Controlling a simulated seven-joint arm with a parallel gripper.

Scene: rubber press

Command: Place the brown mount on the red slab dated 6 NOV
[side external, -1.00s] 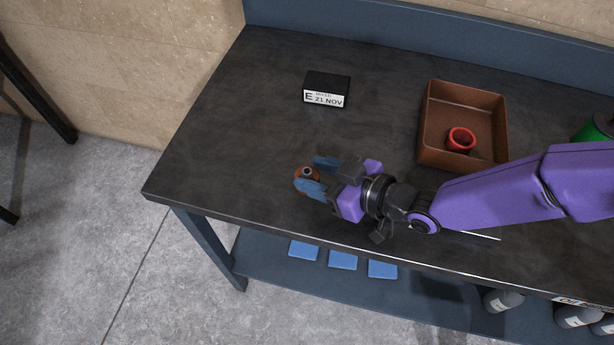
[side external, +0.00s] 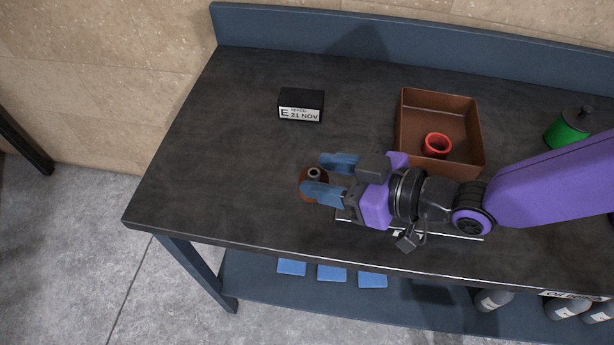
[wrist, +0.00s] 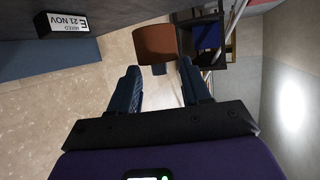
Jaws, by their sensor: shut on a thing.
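My gripper (side external: 318,178) has blue fingers and is shut on the brown mount (side external: 312,190), a brown round piece with a grey metal stud on top. It holds the mount over the front left part of the dark table. In the wrist view the brown mount (wrist: 157,42) shows between and beyond the fingertips (wrist: 158,72). I see no red slab dated 6 NOV in these views. A black slab (side external: 302,102) with a white label reading "E 21 NOV" lies behind the gripper; this black slab also shows at the upper left of the wrist view (wrist: 66,22).
A brown open tray (side external: 474,168) with a red ring (side external: 437,145) inside stands right of the black slab. A green can (side external: 568,132) is at the far right. A flat, pale-edged thing (side external: 455,234) lies partly hidden under my arm. The table's left side is clear.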

